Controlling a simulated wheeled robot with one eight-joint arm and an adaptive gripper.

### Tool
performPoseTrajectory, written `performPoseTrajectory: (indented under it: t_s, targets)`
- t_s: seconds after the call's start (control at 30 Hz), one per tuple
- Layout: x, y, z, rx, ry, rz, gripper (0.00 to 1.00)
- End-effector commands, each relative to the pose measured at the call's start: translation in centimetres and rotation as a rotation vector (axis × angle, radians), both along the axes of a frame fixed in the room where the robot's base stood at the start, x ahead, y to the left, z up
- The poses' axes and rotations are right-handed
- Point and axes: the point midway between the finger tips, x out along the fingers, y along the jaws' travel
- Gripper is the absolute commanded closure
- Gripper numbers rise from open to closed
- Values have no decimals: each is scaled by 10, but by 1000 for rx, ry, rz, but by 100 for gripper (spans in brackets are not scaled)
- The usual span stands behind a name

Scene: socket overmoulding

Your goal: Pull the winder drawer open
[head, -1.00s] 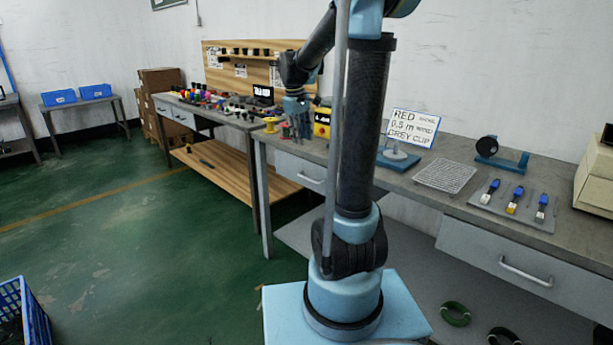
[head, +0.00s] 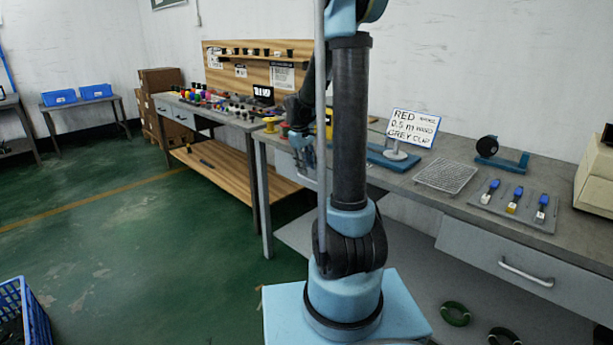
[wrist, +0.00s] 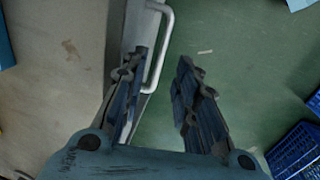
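The grey drawer (head: 283,163) is under the bench top, left of my arm, and looks closed. Its pale bar handle (wrist: 169,32) shows in the wrist view, standing off the drawer front (wrist: 128,22). My gripper (wrist: 163,65) is open, with its two dark fingers apart. In the picture, the handle passes between the fingers, close to the left one. I cannot tell whether a finger touches it. In the head view my gripper (head: 304,158) is low at the bench's front edge, and my arm hides part of the drawer.
A second closed drawer (head: 525,268) is further right. The bench top (head: 405,182) carries a sign (head: 413,127), a wire rack (head: 447,175) and a tool mat (head: 512,208). A blue crate (head: 22,312) stands on the floor at left. The green floor before the drawer is clear.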

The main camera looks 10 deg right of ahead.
Motion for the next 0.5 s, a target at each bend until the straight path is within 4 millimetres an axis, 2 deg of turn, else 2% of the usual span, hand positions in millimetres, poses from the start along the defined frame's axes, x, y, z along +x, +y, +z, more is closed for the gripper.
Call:
performPoseTrajectory:
  t_s: [0.2,0.5]
  targets:
    - [3,-4,-28,0,0,-1,72]
    - [5,-7,-43,0,0,-1,72]
